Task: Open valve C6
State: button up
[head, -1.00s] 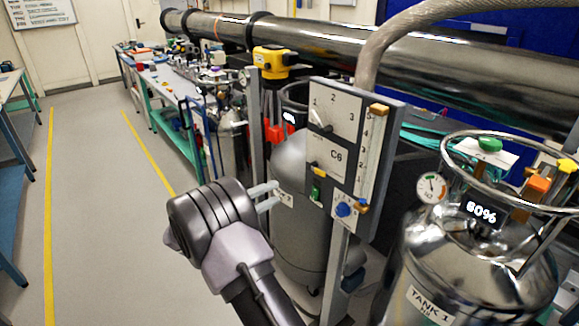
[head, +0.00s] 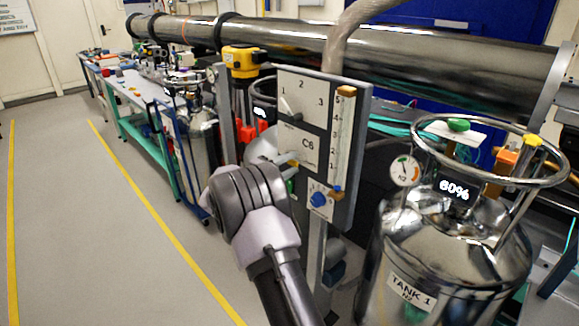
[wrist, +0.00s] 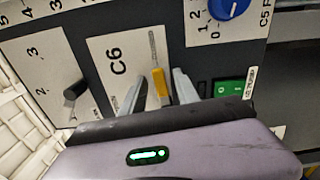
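The C6 plate (head: 304,146) is on a grey upright control panel (head: 345,190) in the head view. In the wrist view the plate (wrist: 117,47) carries a small yellow handle (wrist: 160,82) at the lower end of a slot. My gripper (wrist: 159,90) is open at the panel, with one finger on each side of the yellow handle and gaps showing between. I cannot tell whether the fingertips touch the panel. In the head view my gripper (head: 287,160) reaches the lower left of the plate and mostly hides the handle.
Close by are a 1-2-3 selector (wrist: 73,90), a blue C5 knob (wrist: 228,5), a green switch (wrist: 228,88) and a scale with an orange slider (head: 346,91). Tank 1 (head: 400,260) stands to the right. Open floor (head: 80,220) lies to the left.

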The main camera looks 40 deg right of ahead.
grip_shut()
dwell(1.3)
